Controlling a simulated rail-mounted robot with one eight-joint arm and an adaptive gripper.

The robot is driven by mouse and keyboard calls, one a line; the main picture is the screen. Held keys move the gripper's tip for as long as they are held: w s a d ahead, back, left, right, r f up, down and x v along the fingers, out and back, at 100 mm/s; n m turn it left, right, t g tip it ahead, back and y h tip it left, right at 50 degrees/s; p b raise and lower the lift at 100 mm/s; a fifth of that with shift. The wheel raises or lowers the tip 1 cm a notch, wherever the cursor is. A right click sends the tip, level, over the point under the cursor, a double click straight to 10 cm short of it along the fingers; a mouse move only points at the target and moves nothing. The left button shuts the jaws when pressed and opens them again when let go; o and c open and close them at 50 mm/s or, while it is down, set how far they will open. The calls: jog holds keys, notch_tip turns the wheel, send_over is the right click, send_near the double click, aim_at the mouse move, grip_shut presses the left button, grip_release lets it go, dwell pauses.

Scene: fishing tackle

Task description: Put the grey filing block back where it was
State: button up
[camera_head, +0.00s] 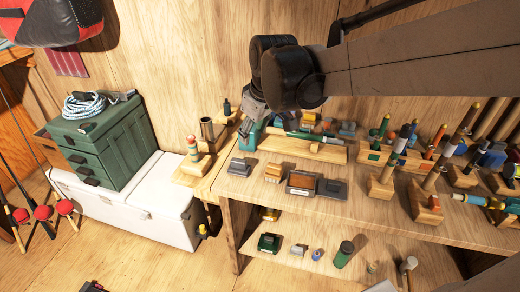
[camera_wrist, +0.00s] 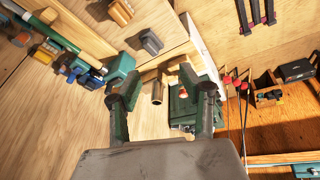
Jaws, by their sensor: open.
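Two grey blocks lie on the workbench in the head view. One grey block (camera_head: 239,167) is near the bench's left end, and a darker grey block (camera_head: 334,189) is beside a brown-and-grey block (camera_head: 301,184). I cannot tell which is the filing block. One grey block (camera_wrist: 151,42) also shows in the wrist view, beyond my fingers. My gripper (camera_head: 252,122) is above the bench's back left, near a teal object (camera_head: 250,138). In the wrist view my gripper (camera_wrist: 160,84) has its fingers spread, with nothing held between them.
A wooden rack (camera_head: 295,149) with a green rod stands at the back of the bench. A wooden block (camera_head: 273,173) lies beside the left grey block. A metal tube (camera_head: 207,130) stands on a side shelf. Several upright wooden-handled tools crowd the right. The bench's front strip is clear.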

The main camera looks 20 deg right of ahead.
jog(key=s+m+t, duration=0.3)
jog(key=s+m, duration=0.2)
jog(key=s, duration=1.2)
jog(key=shift+a+h, duration=0.15)
jog(key=shift+h, duration=0.15)
notch_tip(320, 180, down, 5)
jog(key=b, duration=0.5)
jog(key=shift+r, duration=0.15)
